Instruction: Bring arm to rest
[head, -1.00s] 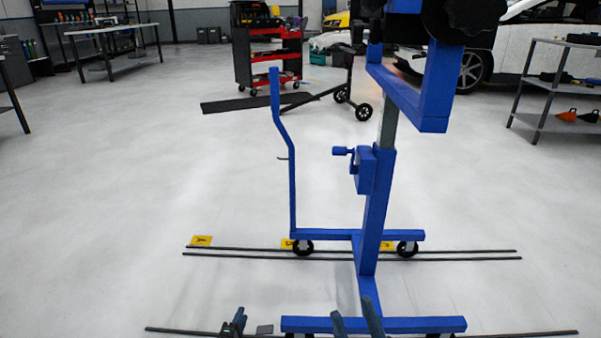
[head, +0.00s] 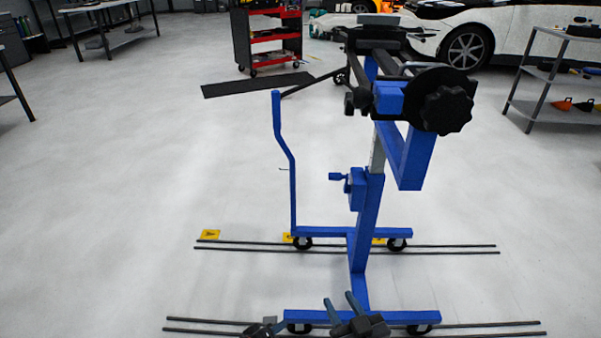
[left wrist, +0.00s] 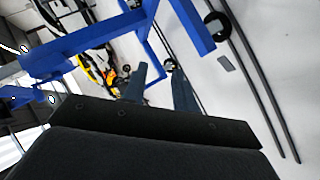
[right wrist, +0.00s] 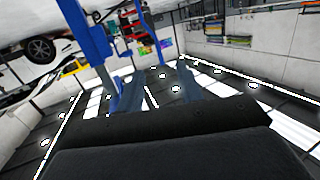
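My left gripper (head: 268,326) is low at the bottom edge of the head view, left of the blue stand's front foot. Its two fingers stand apart with nothing between them in the left wrist view (left wrist: 158,78). My right gripper (head: 342,302) is to its right, in front of the stand's foot in the head view. Its blue-grey fingers are apart and empty in the right wrist view (right wrist: 158,90). Both grippers appear clear of the stand, though the exact gap in depth is hard to tell. Most of both arms is out of the head view.
A blue wheeled stand (head: 367,215) with a black knob (head: 446,108) on top stands directly ahead. Dark rails (head: 350,248) run along the floor. A red tool cart (head: 268,40), a white car (head: 480,40) and a grey shelf (head: 555,85) are further back. The left floor is clear.

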